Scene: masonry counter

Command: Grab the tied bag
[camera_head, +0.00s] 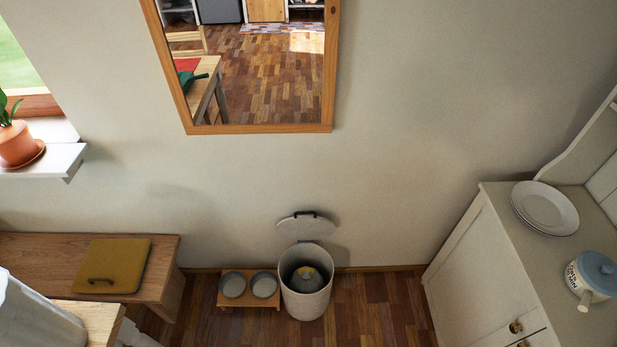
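A round white bin (305,304) stands on the wooden floor against the wall, with its lid (306,226) raised open behind it. A dark grey bag (306,279) sits inside the bin, with a small yellowish part on its top that looks like the tie. The bag's lower part is hidden by the bin's walls. Neither of my grippers shows in the head view.
A low stand with two bowls (248,287) is just left of the bin. A wooden bench (50,250) with a yellow board is further left. A white cabinet (482,270) with plates and a jar stands right. Floor between bin and cabinet is clear.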

